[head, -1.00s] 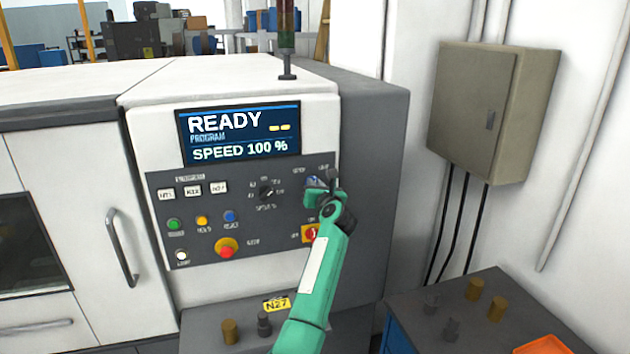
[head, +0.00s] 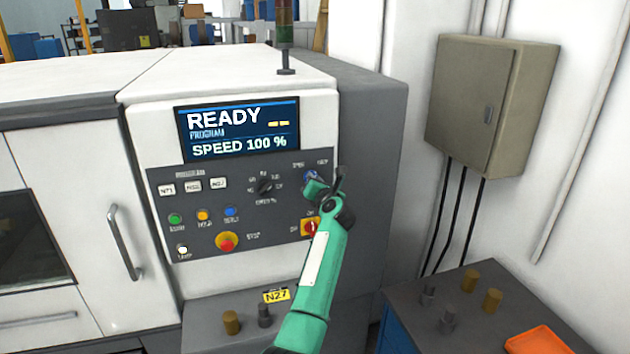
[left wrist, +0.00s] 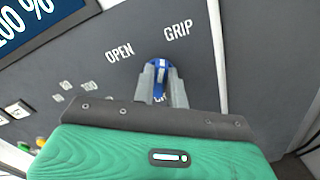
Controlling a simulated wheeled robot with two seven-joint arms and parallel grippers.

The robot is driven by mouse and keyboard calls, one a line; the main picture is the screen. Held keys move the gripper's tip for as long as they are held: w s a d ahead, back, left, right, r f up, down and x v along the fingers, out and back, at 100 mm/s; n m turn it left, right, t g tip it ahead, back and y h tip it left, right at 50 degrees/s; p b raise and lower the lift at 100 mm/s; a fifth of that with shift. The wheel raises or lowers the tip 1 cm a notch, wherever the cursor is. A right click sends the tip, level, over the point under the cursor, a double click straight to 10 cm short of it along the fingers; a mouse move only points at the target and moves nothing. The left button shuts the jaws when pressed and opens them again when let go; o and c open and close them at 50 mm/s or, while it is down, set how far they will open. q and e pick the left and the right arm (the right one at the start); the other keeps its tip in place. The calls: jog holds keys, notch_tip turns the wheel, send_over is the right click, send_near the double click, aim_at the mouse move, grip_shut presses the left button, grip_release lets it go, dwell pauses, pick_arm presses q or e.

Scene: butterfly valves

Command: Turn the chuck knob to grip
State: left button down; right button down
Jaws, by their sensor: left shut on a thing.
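The chuck knob is blue with a white pointer line and sits on the grey control panel (head: 190,250). The left wrist view shows the knob (left wrist: 160,66) below the labels OPEN and GRIP. My left gripper (left wrist: 161,78) is shut on the knob, one grey finger on each side. The white line runs roughly up and down in that view, and the lower part of the knob is partly hidden by the fingers. In the head view my left gripper (head: 312,183) reaches the panel's upper right and covers most of the knob. My right gripper is not in view.
A red-and-yellow switch (head: 309,228) is just below the gripper. A speed dial (head: 265,187) and a red stop button (head: 226,242) lie to the left. The screen (head: 238,131) reads READY. A dark bench (head: 480,320) stands at the right.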

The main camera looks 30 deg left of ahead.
pick_arm(q)
jog(key=c, duration=1.4)
grip_release()
jog(key=shift+c, duration=0.2)
jog(key=shift+d, duration=0.1)
jog(key=b+v, duration=0.6)
jog(key=v, duration=0.7)
jog(key=shift+s+d, duration=0.2)
jog(key=shift+s, duration=0.05)
